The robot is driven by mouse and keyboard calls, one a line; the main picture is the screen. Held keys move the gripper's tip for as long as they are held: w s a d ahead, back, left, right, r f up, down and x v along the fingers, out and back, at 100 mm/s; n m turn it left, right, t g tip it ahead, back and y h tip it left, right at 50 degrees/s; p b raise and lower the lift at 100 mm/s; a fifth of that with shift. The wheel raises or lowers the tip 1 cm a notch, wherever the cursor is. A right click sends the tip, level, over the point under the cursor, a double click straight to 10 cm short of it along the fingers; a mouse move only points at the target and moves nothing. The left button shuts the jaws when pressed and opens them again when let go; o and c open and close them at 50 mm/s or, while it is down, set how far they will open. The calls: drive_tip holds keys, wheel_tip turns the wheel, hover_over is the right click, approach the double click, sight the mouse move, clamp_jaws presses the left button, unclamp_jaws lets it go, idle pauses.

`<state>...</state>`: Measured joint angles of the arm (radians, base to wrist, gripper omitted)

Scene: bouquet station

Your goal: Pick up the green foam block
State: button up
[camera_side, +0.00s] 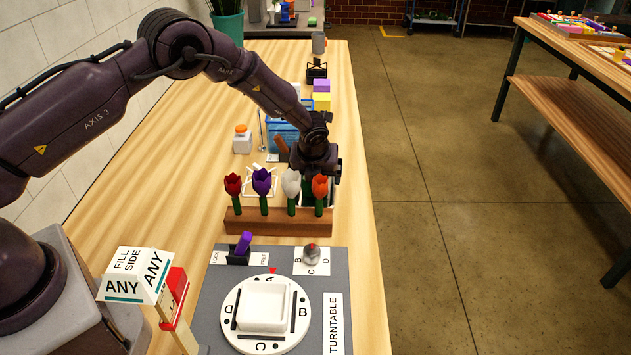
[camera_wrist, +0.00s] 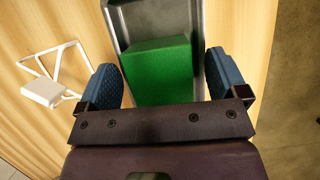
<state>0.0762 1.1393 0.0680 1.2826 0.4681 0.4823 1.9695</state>
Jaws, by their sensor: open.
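The green foam block (camera_wrist: 158,72) shows in the wrist view as a bright green box lying in a dark grey tray (camera_wrist: 124,20). My gripper (camera_wrist: 163,80) is open, with one blue textured finger on each side of the block. A gap shows between each finger and the block, so I see no contact. In the side view my gripper (camera_side: 318,172) points down behind the row of tulips.
A wooden holder (camera_side: 278,222) with red, purple, white and orange tulips stands in front of my gripper. A turntable (camera_side: 266,335) with a white dish is nearer. A white wire stand (camera_wrist: 58,75) is left of the tray. A blue basket (camera_side: 283,135) and yellow block (camera_side: 322,101) stand behind.

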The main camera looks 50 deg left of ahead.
drive_tip(key=c, duration=1.1)
